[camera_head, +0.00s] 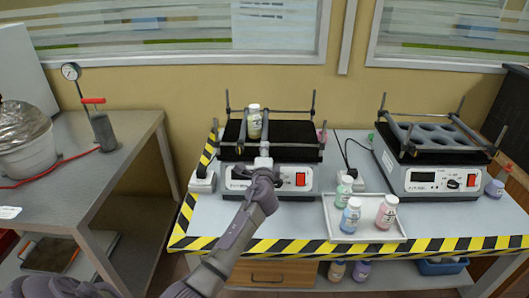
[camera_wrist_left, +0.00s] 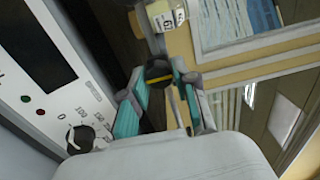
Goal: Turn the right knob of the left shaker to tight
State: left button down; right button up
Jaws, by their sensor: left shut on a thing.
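The left shaker (camera_head: 235,179) stands on the bench with a black top, corner posts and grey clamp bars (camera_head: 295,145). A bottle (camera_head: 254,124) stands upright on its top among the bars. My left gripper (camera_head: 263,163) reaches up to the shaker's front edge, in front of the bars. In the left wrist view, its teal-padded fingers (camera_wrist_left: 160,108) are shut on a round black knob (camera_wrist_left: 158,72) with a yellow line. The knob is hidden behind the gripper in the head view. My right gripper is not in view.
The right shaker (camera_head: 428,180) stands to the right with a holed rack on top. A white tray (camera_head: 394,240) with several bottles lies between and in front of the shakers. The left shaker's panel dial (camera_wrist_left: 80,138) is close to the gripper.

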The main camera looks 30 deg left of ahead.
pick_arm(q)
jog(key=c, duration=0.9)
grip_release()
jog(key=v, duration=1.2)
